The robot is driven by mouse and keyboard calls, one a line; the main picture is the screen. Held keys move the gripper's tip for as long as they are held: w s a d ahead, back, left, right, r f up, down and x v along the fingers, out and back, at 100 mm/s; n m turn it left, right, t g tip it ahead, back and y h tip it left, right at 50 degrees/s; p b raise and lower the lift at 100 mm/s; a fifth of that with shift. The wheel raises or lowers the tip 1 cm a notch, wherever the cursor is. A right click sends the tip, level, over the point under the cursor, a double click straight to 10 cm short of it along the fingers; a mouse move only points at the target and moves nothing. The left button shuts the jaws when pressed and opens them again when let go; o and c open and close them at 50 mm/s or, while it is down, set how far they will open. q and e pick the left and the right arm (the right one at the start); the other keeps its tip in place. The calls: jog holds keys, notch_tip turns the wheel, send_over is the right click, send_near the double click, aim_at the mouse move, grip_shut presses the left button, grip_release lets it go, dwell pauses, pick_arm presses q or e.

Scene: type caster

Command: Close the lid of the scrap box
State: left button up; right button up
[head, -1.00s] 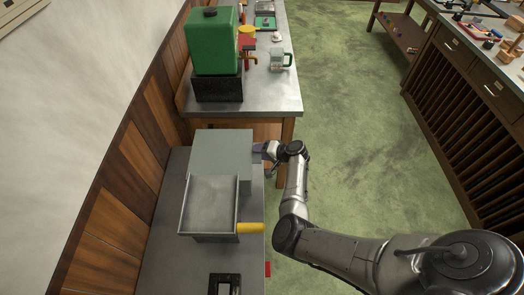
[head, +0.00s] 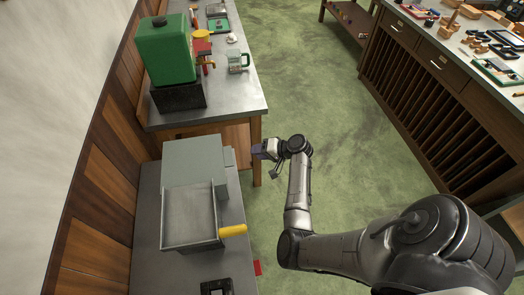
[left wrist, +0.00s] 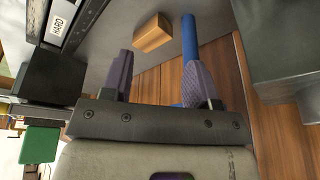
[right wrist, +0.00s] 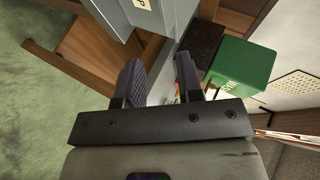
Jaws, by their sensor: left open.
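The grey box (head: 188,218) stands on the table at lower left in the head view, with a shallow rimmed top and a yellow handle (head: 233,231) on its right. A flat grey panel (head: 193,160) adjoins its far side; I cannot tell whether this is the lid. My right gripper (head: 258,151) is right of the panel, apart from it. In the right wrist view its fingers (right wrist: 160,85) are apart and empty, near a grey panel with a "P" label (right wrist: 140,6). My left gripper (left wrist: 158,80) shows only in its wrist view, fingers apart and empty.
A green tank (head: 166,48) on a dark base stands on the far bench. A glass mug (head: 238,62) stands beside it. In the left wrist view a wooden block (left wrist: 152,33) and a blue rod (left wrist: 189,45) show.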

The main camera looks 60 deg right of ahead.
jog(key=shift+s+d+r, duration=0.25)
jog(key=shift+s+r, duration=0.15)
jog(key=shift+s, duration=0.05)
dwell(0.4)
